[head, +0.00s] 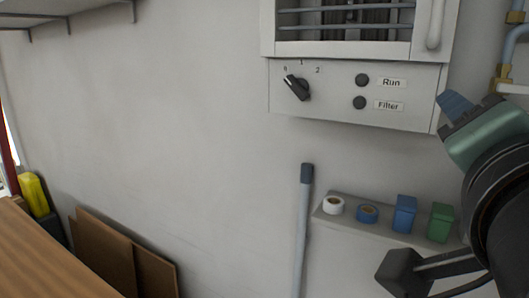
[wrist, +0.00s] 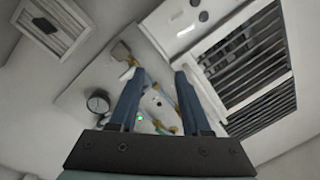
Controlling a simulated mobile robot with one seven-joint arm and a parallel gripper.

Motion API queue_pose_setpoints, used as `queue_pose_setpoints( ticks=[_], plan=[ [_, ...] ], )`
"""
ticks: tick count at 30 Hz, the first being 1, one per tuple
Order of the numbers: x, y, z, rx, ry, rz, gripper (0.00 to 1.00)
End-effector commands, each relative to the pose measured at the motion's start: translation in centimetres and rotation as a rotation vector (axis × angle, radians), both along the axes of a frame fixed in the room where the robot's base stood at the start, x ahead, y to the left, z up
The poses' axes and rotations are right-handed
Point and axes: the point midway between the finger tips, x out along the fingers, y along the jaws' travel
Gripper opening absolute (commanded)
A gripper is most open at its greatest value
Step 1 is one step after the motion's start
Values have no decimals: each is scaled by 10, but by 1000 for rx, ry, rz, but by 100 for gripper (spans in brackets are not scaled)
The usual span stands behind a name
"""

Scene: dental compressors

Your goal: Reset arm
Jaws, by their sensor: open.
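My arm is at the right edge of the head view. A blue finger of my gripper (head: 455,104) shows there in front of the wall, to the right of the control panel (head: 345,118). In the wrist view both blue fingers of my gripper (wrist: 157,76) stand apart, with nothing held between them. The control panel has a black rotary knob (head: 297,87) marked 0, 1 and 2, tilted up to the left. It also has two dark round buttons beside the Run (head: 391,83) and Filter (head: 388,105) labels.
A ledge (head: 340,226) holds two tape rolls and blue and green boxes. A grey pole (head: 304,230) leans nearby. Brown boards (head: 103,251) lean at lower left. The wrist view shows a gauge (wrist: 98,103), blue pipes, a green light (wrist: 139,118) and dark grilles (wrist: 240,58).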

Motion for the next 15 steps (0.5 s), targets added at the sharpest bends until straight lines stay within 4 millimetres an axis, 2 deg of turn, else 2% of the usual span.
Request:
queue_pose_setpoints(
  ticks=[1, 3, 6, 9, 15],
  plan=[
    [20, 18, -17, -97, 60, 36, 48],
    [43, 44, -36, -231, 120, 92, 48],
    [67, 80, -65, -381, 182, 171, 48],
    [82, 110, -93, -491, 222, 242, 48],
    [98, 162, -143, -642, 272, 365, 48]
  ],
)
